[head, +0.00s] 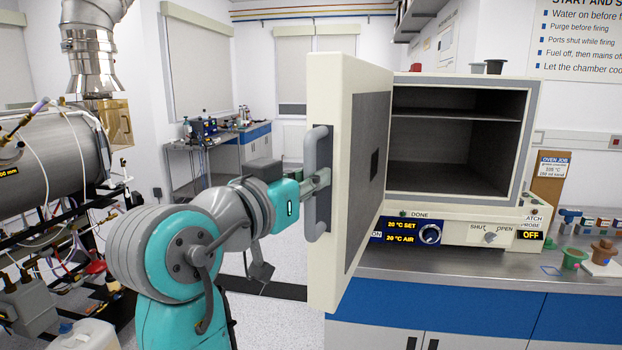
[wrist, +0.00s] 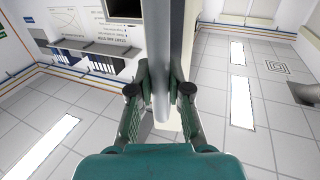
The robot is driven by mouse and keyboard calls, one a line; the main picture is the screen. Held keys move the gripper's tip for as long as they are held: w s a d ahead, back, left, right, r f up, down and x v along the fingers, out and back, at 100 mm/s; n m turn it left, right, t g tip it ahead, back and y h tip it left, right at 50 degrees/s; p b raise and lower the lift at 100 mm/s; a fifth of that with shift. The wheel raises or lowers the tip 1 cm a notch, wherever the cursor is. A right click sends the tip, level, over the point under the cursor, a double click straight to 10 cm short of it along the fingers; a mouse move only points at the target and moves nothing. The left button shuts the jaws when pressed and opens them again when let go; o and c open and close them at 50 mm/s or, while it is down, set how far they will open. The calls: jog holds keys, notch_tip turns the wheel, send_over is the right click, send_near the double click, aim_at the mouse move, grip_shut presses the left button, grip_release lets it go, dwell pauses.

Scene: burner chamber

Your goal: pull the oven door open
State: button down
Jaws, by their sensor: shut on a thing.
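The oven (head: 458,145) stands on the bench with its chamber exposed and an empty shelf inside. Its cream door (head: 336,150) is swung wide open on the left side and stands out toward me past the bench front. A grey vertical bar handle (head: 311,165) is on the door's outer face. My gripper (head: 322,180) is at the handle and shut on it. In the wrist view the two fingers of my gripper (wrist: 160,92) close from both sides on the handle (wrist: 162,108), with the door edge beyond it.
The bench (head: 460,275) with blue and white cupboards runs under the oven. Small coloured parts (head: 574,258) lie on it at the right. A steel cylinder (head: 50,155) with hoses stands at the left. The floor behind my arm is mostly clear.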

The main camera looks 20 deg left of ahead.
jog(key=c, duration=1.1)
grip_release()
jog(key=v, duration=1.2)
jog(key=shift+f, duration=0.15)
